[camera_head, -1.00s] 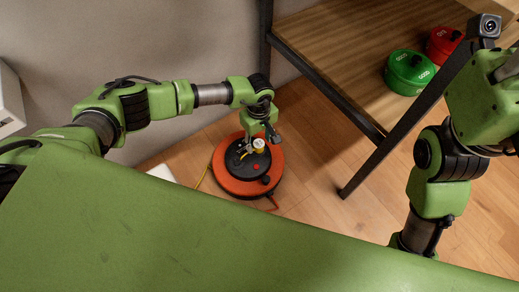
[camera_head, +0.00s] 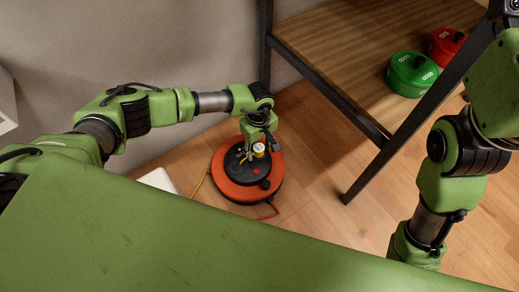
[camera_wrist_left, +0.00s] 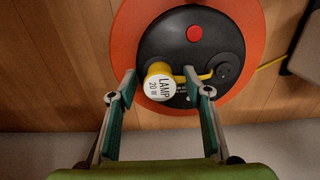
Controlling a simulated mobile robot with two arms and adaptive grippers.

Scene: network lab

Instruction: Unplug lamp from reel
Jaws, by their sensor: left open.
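The orange and black cable reel (camera_head: 233,185) stands on the wooden floor beside the wall. It also shows in the left wrist view (camera_wrist_left: 250,18), with a red button on its black top. A yellow plug (camera_wrist_left: 158,83) with a white label reading "LAMP 20 W" sits on the black top; its yellow cord runs off across the reel. The plug shows small in the head view (camera_head: 259,149). My left gripper (camera_wrist_left: 163,80) is open above the reel, its fingers on either side of the plug's near part, apart from it as far as I can tell. My right gripper is out of view.
A wooden shelf (camera_head: 330,50) with dark metal legs stands right of the reel, holding a green pot (camera_head: 411,75) and a red pot (camera_head: 446,43). A white box (camera_head: 160,180) lies left of the reel. Floor between the reel and shelf leg is clear.

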